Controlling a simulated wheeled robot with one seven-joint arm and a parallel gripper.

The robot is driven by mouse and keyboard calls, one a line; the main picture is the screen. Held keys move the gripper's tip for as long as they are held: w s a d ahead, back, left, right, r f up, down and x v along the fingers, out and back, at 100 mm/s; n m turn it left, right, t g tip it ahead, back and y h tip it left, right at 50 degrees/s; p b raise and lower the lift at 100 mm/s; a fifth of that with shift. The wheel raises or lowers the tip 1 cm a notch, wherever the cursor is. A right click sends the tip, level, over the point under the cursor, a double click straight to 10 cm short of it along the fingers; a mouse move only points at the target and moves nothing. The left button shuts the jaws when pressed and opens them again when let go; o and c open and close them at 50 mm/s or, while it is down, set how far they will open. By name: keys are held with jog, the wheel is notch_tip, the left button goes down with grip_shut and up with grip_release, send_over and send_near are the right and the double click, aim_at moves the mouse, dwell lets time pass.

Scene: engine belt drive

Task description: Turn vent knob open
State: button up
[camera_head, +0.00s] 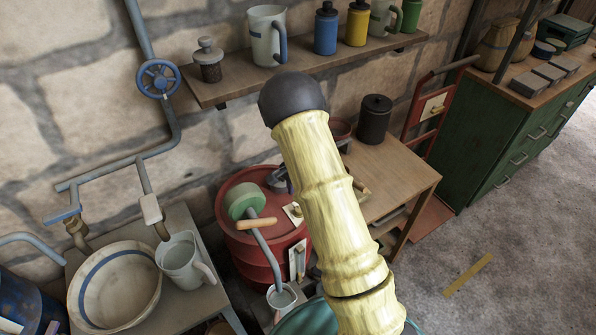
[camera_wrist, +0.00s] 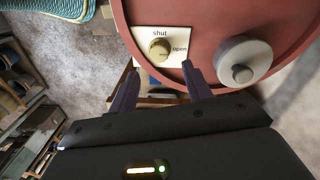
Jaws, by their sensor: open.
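The vent knob (camera_wrist: 159,49) is a small round tan knob on a white plate (camera_wrist: 181,36) marked "shut" and "open". The plate is fixed to the red drum (camera_wrist: 140,12). I cannot tell which label the knob points to. My gripper (camera_wrist: 158,68) is open, with its two dark fingers apart and their tips near the plate's lower edge in the wrist view. Nothing is between the fingers, and I cannot tell whether they touch the plate. In the head view the red drum (camera_head: 233,235) stands left of my arm, which hides much of my gripper and the drum's right side.
A pale round part with a grey hub (camera_wrist: 243,72) juts from the drum right of the plate. In the head view a green wheel (camera_head: 246,200) with a wooden handle (camera_head: 257,224) sits on the drum. A wooden table (camera_head: 405,180) stands close on the right.

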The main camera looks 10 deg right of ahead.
notch_tip(320, 180, up, 11)
jog(key=shift+w, duration=0.15)
dwell(0.5)
jog(key=s+r+n+t, duration=0.1)
jog(key=s+r+n, duration=0.2)
jog(key=s, duration=0.4)
jog(key=s+r+n+t+p, duration=0.1)
jog(key=s+r+n, duration=0.2)
jog(key=s, duration=0.4)
jog(key=s+r+n+t, duration=0.1)
jog(key=s+r+n, duration=0.2)
jog(key=s+n, duration=0.2)
jog(key=s, duration=0.2)
jog(key=shift+s+d+r+n, duration=0.15)
jog(key=shift+s+r+n, duration=0.05)
jog(key=shift+s+n, duration=0.1)
